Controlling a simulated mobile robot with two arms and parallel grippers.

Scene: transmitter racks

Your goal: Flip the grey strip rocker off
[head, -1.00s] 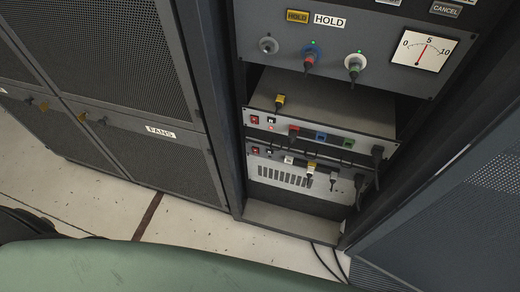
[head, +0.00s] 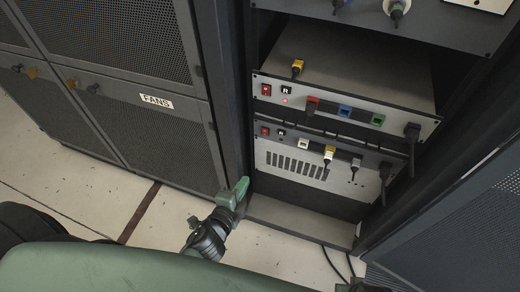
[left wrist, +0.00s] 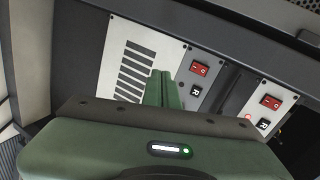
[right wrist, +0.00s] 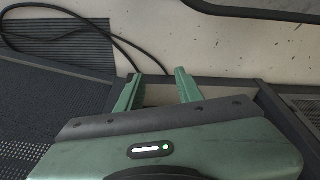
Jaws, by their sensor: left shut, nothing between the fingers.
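Two grey panels sit one above the other in the open rack, each with a red rocker and a black R button at its left end. The upper panel's rocker (head: 265,90) has a lit red lamp nearby; the lower panel's rocker (head: 265,130) is above dark slots. I cannot tell which is the grey strip. In the left wrist view the lower rocker (left wrist: 199,69) and upper rocker (left wrist: 271,102) both show. My left gripper (head: 239,189) is shut and empty, below and left of the panels, touching neither rocker. My right gripper (right wrist: 158,76) is open and empty.
A black plug (head: 411,131) and cables hang at the right. The FANS cabinet (head: 150,125) stands left, a rack side wall right. Black cables (right wrist: 60,25) lie on the floor.

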